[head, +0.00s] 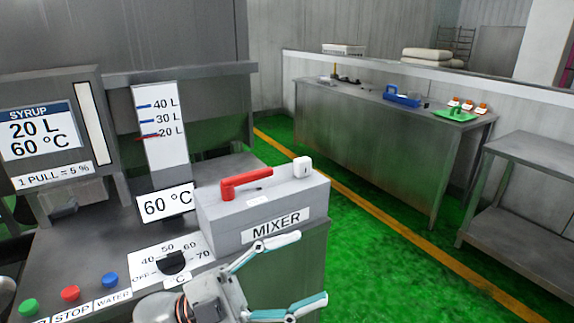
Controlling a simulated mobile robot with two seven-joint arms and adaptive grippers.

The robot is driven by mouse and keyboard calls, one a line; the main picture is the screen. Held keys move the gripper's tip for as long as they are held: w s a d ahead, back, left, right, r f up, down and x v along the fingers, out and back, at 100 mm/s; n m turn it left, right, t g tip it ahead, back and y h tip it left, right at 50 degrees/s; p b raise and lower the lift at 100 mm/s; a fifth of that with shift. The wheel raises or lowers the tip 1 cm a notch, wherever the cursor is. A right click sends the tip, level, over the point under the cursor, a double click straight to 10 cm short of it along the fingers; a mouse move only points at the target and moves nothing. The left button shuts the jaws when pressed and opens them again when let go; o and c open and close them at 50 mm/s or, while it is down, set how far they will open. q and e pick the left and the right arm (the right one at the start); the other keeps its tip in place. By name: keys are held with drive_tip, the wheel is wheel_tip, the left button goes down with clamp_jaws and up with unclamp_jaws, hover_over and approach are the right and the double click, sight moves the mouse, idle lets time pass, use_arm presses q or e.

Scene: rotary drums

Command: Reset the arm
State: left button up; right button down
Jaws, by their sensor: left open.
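My left gripper (312,266) is at the bottom centre, with its two pale, teal-edged fingers spread wide and pointing right. Nothing is between the fingers. The gripper appears in front of the grey mixer box (218,239), which carries a MIXER label and a red lever handle (247,182) on top. I cannot tell how far the fingers are from the box. The gripper body partly covers the panel by the temperature dial (174,262). My right gripper is out of view.
Green, red and blue buttons (110,279) line the panel's front left. A syrup dispenser (40,135) and a level gauge (160,128) stand behind. Green floor (370,270) is clear to the right. A long steel table (375,130) and a steel shelf (530,190) stand beyond.

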use_arm(q)
drive_tip(key=w+a+f+n+t+y, duration=0.4)
drive_tip(key=a+f+n+t+y, duration=0.3)
drive_tip(key=f+n, duration=0.3)
drive_tip(key=w+a+f+n+t+y, duration=0.4)
drive_tip(key=a+f+n+t+y, duration=0.15)
drive_tip(key=f+n+t, duration=0.4)
drive_tip(key=s+a+f+n+g+y, duration=0.2)
drive_tip(key=s+a+f+g+y, duration=0.2)
drive_tip(key=f, duration=0.9)
drive_tip(key=s+a+f+n+g+y, duration=0.2)
drive_tip(key=s+a+f+g+y, duration=0.1)
drive_tip(key=s+f, duration=0.8)
wheel_tip(320, 180, down, 2)
drive_tip(key=shift+s+a+g+y, duration=0.2)
drive_tip(key=shift+a+g+y, duration=0.25)
drive_tip(key=shift+a, duration=0.65)
